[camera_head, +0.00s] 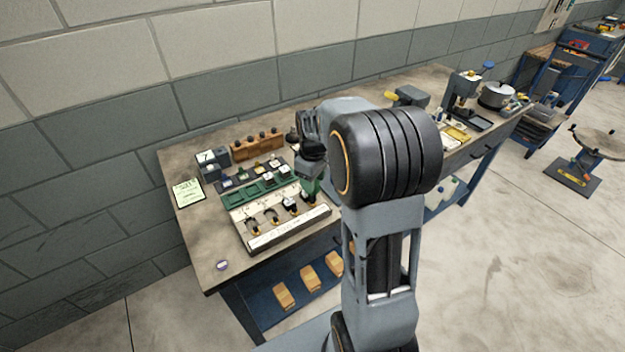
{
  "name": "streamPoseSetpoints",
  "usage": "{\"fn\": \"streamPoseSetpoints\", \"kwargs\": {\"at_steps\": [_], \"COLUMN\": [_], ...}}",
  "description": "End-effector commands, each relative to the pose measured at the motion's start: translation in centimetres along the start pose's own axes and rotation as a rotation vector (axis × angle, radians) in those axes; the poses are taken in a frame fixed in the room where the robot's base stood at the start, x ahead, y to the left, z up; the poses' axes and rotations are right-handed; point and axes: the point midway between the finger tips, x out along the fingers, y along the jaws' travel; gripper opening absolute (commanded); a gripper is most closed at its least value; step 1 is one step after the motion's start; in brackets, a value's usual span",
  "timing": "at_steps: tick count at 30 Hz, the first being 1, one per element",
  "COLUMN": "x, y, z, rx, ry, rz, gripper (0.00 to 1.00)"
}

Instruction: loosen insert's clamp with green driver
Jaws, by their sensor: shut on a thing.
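My gripper (311,172) is small in the head view, pointing down over the right end of a pale fixture board (285,236) on the workbench. A dark green upright piece (310,188), which looks like the green driver, is in its jaws. Its lower end is close to the board's right end; I cannot tell whether it touches a clamp. Several small inserts with dark and brass-coloured clamps (272,216) stand in a row along the board. Which clamp belongs to the insert is too small to tell. My arm hides the bench just right of the gripper.
A green tray (240,197) lies behind the board, and a wooden rack (257,146) stands near the wall. A green-white card (188,193) lies at the left. A press (462,92) and a pot (496,95) stand far right. The bench's front left corner is mostly clear.

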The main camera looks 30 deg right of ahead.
Motion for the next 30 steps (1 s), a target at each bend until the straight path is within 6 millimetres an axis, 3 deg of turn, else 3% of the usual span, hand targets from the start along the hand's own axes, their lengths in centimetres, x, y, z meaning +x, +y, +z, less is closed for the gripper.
{"fn": "streamPoseSetpoints", "kwargs": {"at_steps": [18,30], "x": [-3.5,-3.5], "y": [0.0,0.0], "z": [0.0,0.0], "rx": [0.0,0.001], "ry": [0.002,0.001], "rz": [0.001,0.001], "gripper": [0.15,0.15]}}
